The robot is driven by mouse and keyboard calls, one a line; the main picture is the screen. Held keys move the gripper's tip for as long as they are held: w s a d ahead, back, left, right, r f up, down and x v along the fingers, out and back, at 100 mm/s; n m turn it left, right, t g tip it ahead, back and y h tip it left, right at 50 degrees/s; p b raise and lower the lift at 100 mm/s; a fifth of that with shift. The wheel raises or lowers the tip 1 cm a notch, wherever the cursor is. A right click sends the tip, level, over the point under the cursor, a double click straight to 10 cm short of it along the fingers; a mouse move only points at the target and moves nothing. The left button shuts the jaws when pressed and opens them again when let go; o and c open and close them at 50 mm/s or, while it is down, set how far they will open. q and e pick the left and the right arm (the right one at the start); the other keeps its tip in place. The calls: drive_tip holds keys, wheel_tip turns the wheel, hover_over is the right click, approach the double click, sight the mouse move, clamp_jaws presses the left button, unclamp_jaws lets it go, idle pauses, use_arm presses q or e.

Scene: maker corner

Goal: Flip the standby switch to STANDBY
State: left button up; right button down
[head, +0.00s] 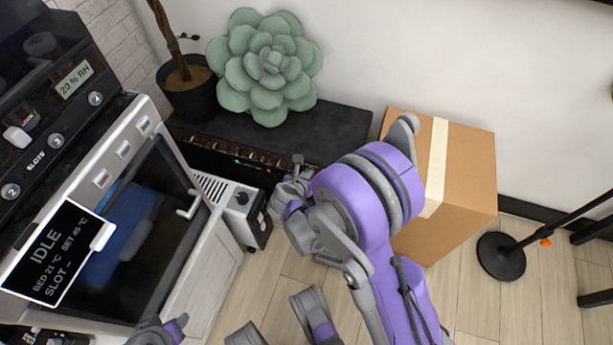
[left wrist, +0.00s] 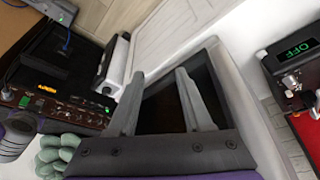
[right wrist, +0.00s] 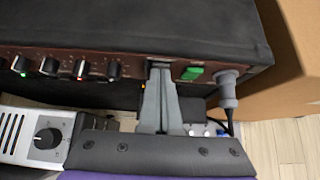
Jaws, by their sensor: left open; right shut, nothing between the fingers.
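The black amplifier (head: 330,130) stands against the wall, with a row of knobs on its red-brown front panel. In the right wrist view the panel (right wrist: 130,68) shows several knobs, a green rocker (right wrist: 192,73) and a plugged-in cable (right wrist: 228,88). My right gripper (right wrist: 160,72) is shut and empty, its tips at the panel just left of the green rocker. A small dark switch there is mostly hidden behind the tips; I cannot read its position or tell if they touch. My left gripper (left wrist: 157,74) is open and empty, away from the amplifier.
A cardboard box (head: 465,180) stands right of the amplifier. A white unit with a black knob (head: 242,197) is in front of it. A machine with an IDLE screen (head: 55,255) fills the left. A large succulent (head: 268,65) rests on the amplifier.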

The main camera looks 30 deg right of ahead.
use_arm(q)
drive_tip(key=shift+r, duration=0.1)
use_arm(e)
drive_tip(key=shift+d+r, duration=0.1)
drive_tip(key=shift+r, duration=0.05)
drive_tip(key=shift+r+p, duration=0.55)
drive_tip(key=shift+r, duration=0.15)
use_arm(q)
drive_tip(key=shift+s+r, duration=0.1)
drive_tip(key=shift+r, duration=0.35)
